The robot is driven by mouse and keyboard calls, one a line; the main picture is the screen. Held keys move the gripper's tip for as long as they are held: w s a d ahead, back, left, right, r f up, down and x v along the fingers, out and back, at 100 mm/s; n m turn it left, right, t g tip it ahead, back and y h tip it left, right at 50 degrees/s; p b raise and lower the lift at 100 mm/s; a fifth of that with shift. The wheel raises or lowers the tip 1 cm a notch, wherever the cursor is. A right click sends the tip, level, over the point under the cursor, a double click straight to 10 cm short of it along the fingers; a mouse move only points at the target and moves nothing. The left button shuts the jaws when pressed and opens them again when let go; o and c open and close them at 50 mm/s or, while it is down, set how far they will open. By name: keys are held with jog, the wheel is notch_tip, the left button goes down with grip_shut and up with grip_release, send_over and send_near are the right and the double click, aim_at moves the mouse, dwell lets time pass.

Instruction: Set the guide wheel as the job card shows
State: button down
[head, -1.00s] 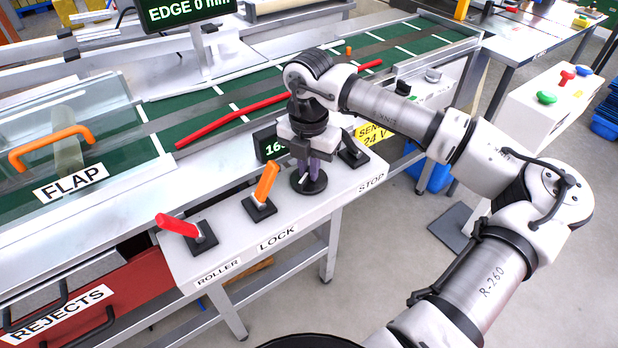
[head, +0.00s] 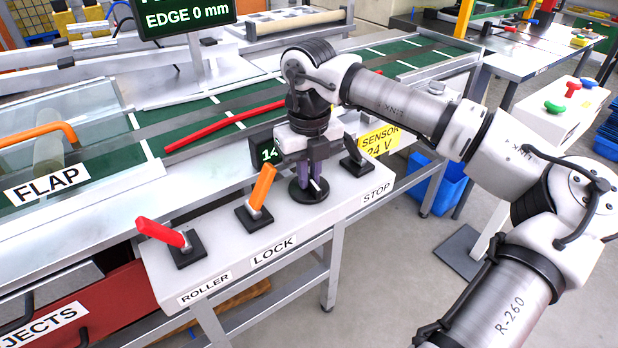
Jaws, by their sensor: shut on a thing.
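The guide wheel appears to be the black disc (head: 299,196) on the white control ledge, between the LOCK and STOP levers. My gripper (head: 313,186) points straight down over it, its purple fingers shut on the wheel's grip. The fingers hide most of that grip; a pale mark shows on the disc beside them. A larger display (head: 185,16) at the top reads EDGE 0 mm. I cannot make out a job card.
The red ROLLER lever (head: 161,232) and orange LOCK lever (head: 262,188) stand left of the wheel. The black STOP lever (head: 351,148) is close on its right. Behind lies the green belt (head: 290,88) with a red strip (head: 222,127). A blue bin (head: 447,184) is on the floor.

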jog(key=shift+n+b, duration=0.35)
jog(key=shift+n, duration=1.35)
jog(key=c, duration=1.5)
grip_release()
jog(key=shift+o, duration=0.2)
jog(key=shift+r, duration=0.1)
notch_tip(320, 180, up, 14)
jog(key=shift+f, duration=0.2)
